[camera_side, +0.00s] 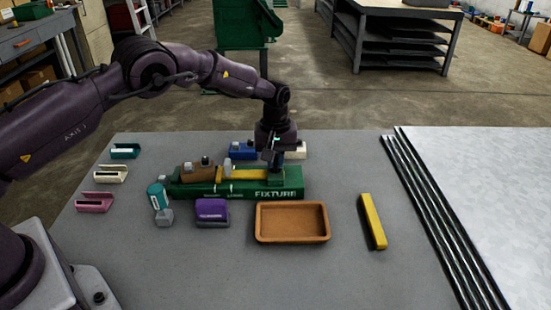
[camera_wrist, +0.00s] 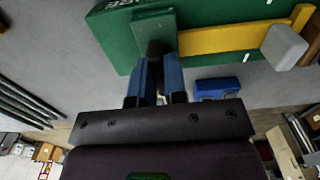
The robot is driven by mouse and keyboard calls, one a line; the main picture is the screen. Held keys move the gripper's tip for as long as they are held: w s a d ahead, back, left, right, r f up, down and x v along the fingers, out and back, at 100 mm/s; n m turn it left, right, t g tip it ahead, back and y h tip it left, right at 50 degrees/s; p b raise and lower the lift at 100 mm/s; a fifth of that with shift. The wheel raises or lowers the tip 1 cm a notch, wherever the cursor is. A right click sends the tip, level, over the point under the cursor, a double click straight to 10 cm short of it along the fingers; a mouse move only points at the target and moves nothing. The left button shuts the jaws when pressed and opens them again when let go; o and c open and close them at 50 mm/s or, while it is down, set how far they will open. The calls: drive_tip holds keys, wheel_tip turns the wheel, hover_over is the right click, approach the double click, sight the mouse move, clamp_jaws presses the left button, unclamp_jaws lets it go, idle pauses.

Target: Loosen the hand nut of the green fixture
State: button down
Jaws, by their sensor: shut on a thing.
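The green fixture (camera_side: 240,190), marked FIXTURE, lies on the grey table, with a raised green block (camera_side: 288,177) at its right end. A yellow bar (camera_side: 245,174) lies along its top. My gripper (camera_side: 272,160) is over the right part of the fixture, pointing down. In the wrist view, the blue fingers of my gripper (camera_wrist: 158,75) are closed around a dark round piece, seemingly the hand nut (camera_wrist: 157,48), against the green block (camera_wrist: 153,30). The nut is mostly hidden by the fingers; its threads cannot be seen.
A brown tray (camera_side: 291,238) and a loose yellow bar (camera_side: 373,222) lie in front and to the right. A blue block (camera_side: 243,150) is behind. Stacked sheets (camera_side: 480,190) fill the right side.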

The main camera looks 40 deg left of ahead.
drive_tip(key=c, duration=1.2)
unclamp_jaws()
drive_tip(key=shift+o, duration=0.2)
wheel_tip(320, 180, up, 13)
